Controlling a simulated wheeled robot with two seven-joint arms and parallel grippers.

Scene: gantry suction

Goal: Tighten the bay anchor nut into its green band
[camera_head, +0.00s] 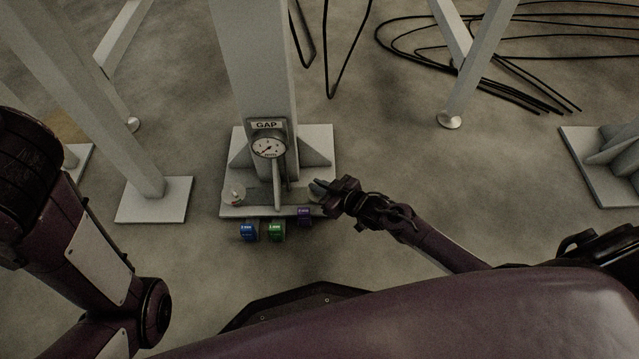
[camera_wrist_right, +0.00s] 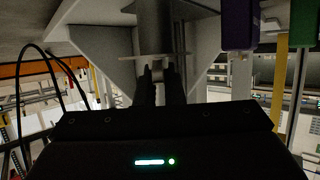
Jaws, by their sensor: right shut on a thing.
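The bay's column stands on a pale base plate (camera_head: 325,150) in the head view. At the plate's front right corner my right gripper (camera_head: 322,188) reaches in from the right. In the wrist view the right gripper's fingers (camera_wrist_right: 160,78) are shut on the anchor nut (camera_wrist_right: 158,66), just beside a thin round disc (camera_wrist_right: 152,55). In the head view the gripper mostly covers this nut. A second anchor with a pale marked disc (camera_head: 234,193) sits at the front left corner. No green band is readable on either disc. My left arm shows at the left, but its gripper is out of view.
A round gauge (camera_head: 268,147) labelled GAP is on the column (camera_head: 252,70). Black cables (camera_head: 480,45) lie on the floor at upper right. Other pale legs stand on both sides.

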